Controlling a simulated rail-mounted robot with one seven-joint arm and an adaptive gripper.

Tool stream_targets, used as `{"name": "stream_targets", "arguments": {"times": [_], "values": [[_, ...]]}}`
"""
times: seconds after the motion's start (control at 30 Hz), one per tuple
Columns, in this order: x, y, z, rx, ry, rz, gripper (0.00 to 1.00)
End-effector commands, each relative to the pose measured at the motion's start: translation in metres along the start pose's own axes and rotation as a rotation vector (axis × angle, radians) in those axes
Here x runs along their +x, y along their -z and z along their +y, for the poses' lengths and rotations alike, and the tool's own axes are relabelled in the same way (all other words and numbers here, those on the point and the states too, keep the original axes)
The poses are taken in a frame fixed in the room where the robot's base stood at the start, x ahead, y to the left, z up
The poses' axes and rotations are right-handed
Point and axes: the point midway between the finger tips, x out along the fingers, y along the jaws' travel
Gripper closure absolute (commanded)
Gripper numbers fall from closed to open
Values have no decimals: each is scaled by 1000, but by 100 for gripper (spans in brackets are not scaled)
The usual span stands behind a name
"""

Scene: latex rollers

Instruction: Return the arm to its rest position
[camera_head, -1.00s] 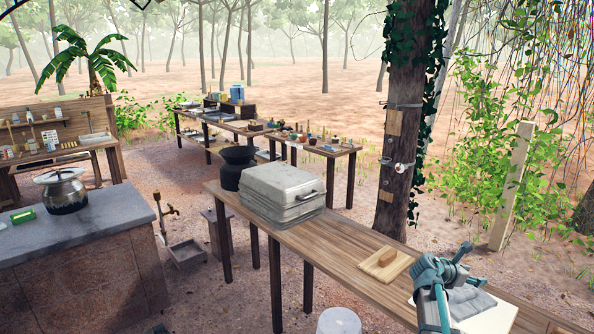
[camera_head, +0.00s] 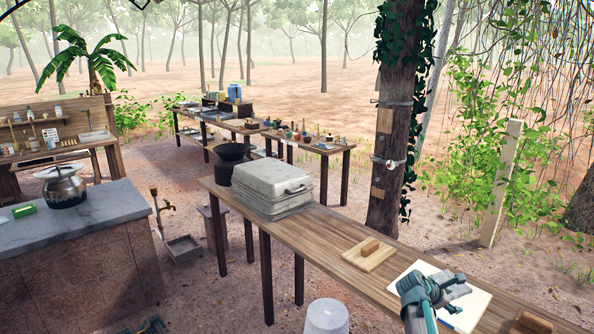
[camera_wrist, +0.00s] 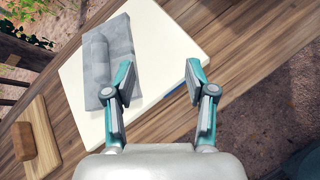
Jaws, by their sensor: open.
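My gripper (camera_head: 462,290) is open and empty above the right part of the long wooden table. In the wrist view its two fingers (camera_wrist: 160,82) are spread apart, with the white board below them. The white board (camera_head: 482,308) lies on the table and also shows in the wrist view (camera_wrist: 160,35). On it, in the wrist view, lie a grey slab (camera_wrist: 122,38) and a grey roller (camera_wrist: 101,62), left of the fingers. In the head view my gripper covers most of the slab and roller.
A wooden board (camera_head: 356,262) with a brown block (camera_head: 370,247) lies left of the white board. A white bucket (camera_head: 327,317) stands in front.

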Motion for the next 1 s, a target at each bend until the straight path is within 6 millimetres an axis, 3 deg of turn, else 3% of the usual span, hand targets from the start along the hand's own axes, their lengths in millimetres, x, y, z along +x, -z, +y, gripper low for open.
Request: {"name": "stream_targets", "arguments": {"times": [0.27, 0.4, 0.5, 0.7, 0.93, 1.0], "values": [[-31, 117, -59, 437, 131, 245, 44], [-64, 192, -104, 750, 309, 380, 44], [-89, 235, -134, 943, 457, 436, 44], [-131, 291, -179, 1210, 716, 469, 44], [-174, 332, -222, 1423, 981, 431, 44], [-164, 346, -235, 1414, 1001, 408, 44]]}}
